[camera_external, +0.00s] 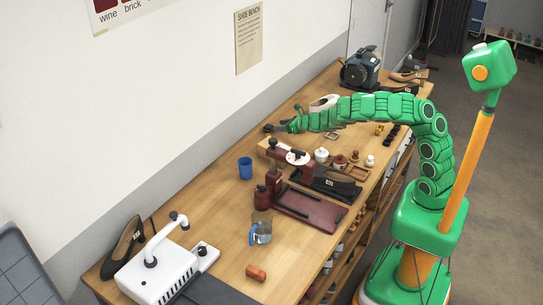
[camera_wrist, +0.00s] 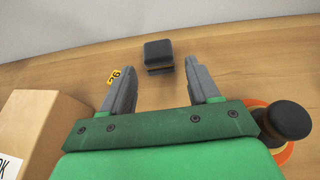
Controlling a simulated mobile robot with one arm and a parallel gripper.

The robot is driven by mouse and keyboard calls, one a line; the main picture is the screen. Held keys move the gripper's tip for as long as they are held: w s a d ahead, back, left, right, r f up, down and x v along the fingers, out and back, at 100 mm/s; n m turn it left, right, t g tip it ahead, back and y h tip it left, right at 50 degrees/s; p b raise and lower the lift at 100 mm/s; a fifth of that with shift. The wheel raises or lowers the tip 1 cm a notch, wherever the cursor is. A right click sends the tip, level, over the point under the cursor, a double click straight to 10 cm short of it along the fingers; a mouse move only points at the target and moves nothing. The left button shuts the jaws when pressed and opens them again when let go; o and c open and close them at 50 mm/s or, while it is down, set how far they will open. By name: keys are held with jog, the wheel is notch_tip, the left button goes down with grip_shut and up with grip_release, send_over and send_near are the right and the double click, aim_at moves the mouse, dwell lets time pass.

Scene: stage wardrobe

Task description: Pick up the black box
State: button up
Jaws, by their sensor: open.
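The black box (camera_wrist: 159,51) is a small, dark block on the wooden table in the wrist view. It lies ahead of my gripper (camera_wrist: 162,78), roughly centred between the two grey fingers and just beyond their tips. The fingers are spread apart with nothing between them. In the external view my gripper (camera_external: 277,127) is low over the table near its wall side, at the end of my green arm. I cannot pick out the black box there.
In the wrist view, a cardboard box (camera_wrist: 40,128) is close on the left and a black knob (camera_wrist: 289,119) on the right. A yellow tag (camera_wrist: 115,75) lies by the left finger. The wall stands behind. A blue cup (camera_external: 245,168) and a maroon tray (camera_external: 308,208) are on the table.

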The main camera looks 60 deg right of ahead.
aim_at(269, 126)
jog(key=shift+x, duration=1.4)
jog(key=shift+f+x, duration=0.25)
jog(key=shift+x, duration=2.15)
jog(key=shift+a, duration=0.15)
jog(key=c, duration=0.7)
